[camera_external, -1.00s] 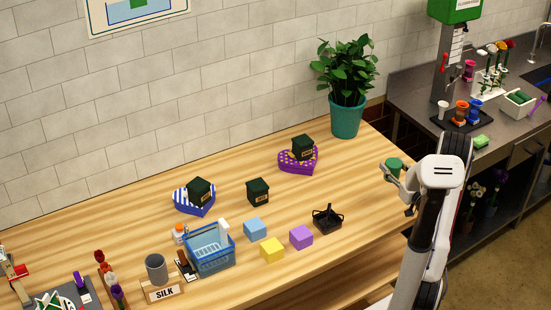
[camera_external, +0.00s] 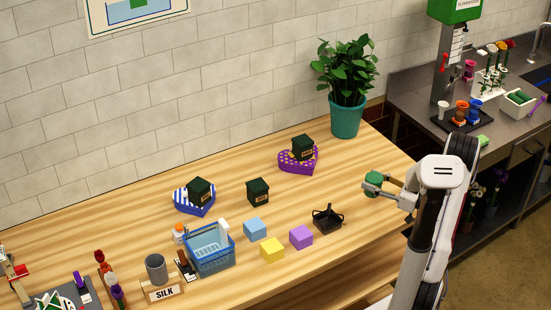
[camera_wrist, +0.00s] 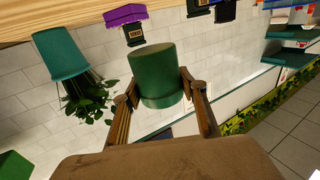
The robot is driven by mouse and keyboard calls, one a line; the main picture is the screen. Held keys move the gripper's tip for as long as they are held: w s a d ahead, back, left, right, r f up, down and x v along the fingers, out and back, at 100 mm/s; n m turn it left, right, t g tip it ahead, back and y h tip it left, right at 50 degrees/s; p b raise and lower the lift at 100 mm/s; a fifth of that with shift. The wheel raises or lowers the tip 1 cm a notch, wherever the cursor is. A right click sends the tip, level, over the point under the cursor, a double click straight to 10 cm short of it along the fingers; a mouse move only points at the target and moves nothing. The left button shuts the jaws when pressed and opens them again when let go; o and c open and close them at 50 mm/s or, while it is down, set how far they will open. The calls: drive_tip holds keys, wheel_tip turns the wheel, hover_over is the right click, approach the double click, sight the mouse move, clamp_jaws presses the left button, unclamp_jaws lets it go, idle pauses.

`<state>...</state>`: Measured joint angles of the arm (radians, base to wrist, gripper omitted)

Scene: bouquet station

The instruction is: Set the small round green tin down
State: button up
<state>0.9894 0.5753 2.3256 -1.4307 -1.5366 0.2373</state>
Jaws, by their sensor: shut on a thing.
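The small round green tin (camera_external: 374,182) is held between the fingers of my gripper (camera_external: 374,186). It appears above the right end of the wooden table (camera_external: 345,177); the exact gap beneath it cannot be told. In the wrist view the green tin (camera_wrist: 158,77) sits between the two fingertips of my gripper (camera_wrist: 160,90), one finger on each side. My gripper is shut on it.
A potted plant (camera_external: 345,117) stands behind the tin. A purple heart-shaped box (camera_external: 298,168) bears a dark box (camera_external: 303,147). A black basket (camera_external: 327,222), a purple cube (camera_external: 301,237) and a blue basket (camera_external: 193,250) stand to the left. Bare wood surrounds the tin.

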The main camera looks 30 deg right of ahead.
sight(372, 194)
drive_tip(key=shift+a+r, duration=0.1)
drive_tip(key=shift+r, duration=0.15)
drive_tip(key=shift+f, duration=0.15)
drive_tip(key=shift+f, duration=2.8)
drive_tip(key=shift+f, duration=0.1)
drive_tip(key=shift+f, duration=1.75)
drive_tip(key=shift+f, duration=0.2)
drive_tip(key=o, duration=1.2)
drive_tip(key=shift+c, duration=0.2)
drive_tip(key=shift+s, duration=0.1)
